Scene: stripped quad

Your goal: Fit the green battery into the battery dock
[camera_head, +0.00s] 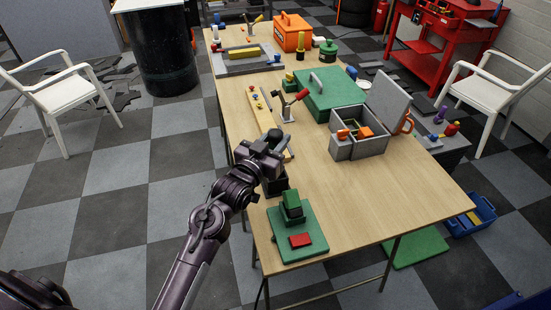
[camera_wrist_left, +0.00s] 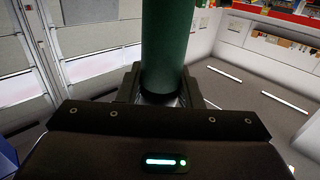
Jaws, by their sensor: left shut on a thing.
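The green battery (camera_wrist_left: 165,45) fills the middle of the left wrist view as a green cylinder with a dark band at its lower end. My left gripper (camera_wrist_left: 163,88) is shut on it, with a finger on either side. In the head view my left gripper (camera_head: 279,146) is over the left part of the table, and the battery is mostly hidden there. A black block (camera_head: 276,184) stands just below the gripper near the table's left edge; I cannot tell whether it is the battery dock. My right gripper is not in view.
A green board (camera_head: 312,246) with a green block (camera_head: 292,206) and a red pad (camera_head: 301,240) lies at the near edge. A wooden board (camera_head: 261,108), a green case (camera_head: 330,92) and a grey open box (camera_head: 360,150) stand farther back. The near right tabletop is clear.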

